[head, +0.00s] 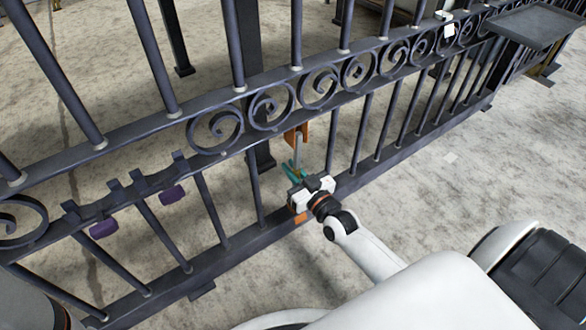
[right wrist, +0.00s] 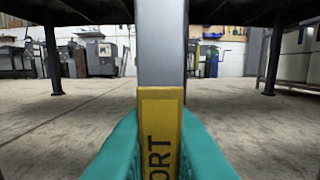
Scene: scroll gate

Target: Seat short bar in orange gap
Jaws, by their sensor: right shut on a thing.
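The short bar (head: 298,150) is grey and stands roughly upright in the head view. In the right wrist view it has a yellow sleeve (right wrist: 161,125) with the letters "ORT" visible. My right gripper (head: 294,169) is shut on the bar, with teal fingers on both sides of the sleeve (right wrist: 160,150). The bar's upper end overlaps the orange upper mark (head: 304,132) under the scroll row. An orange lower mark (head: 300,217) shows on the bottom rail, partly behind my wrist. I cannot tell whether either bar end touches the rails. My left gripper is not in view.
The dark gate (head: 190,113) runs diagonally, with upright bars on both sides of the orange gap. Two purple blocks (head: 172,194) (head: 103,228) hang at the left beneath notched brackets. A grey tray table (head: 535,25) stands at the upper right.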

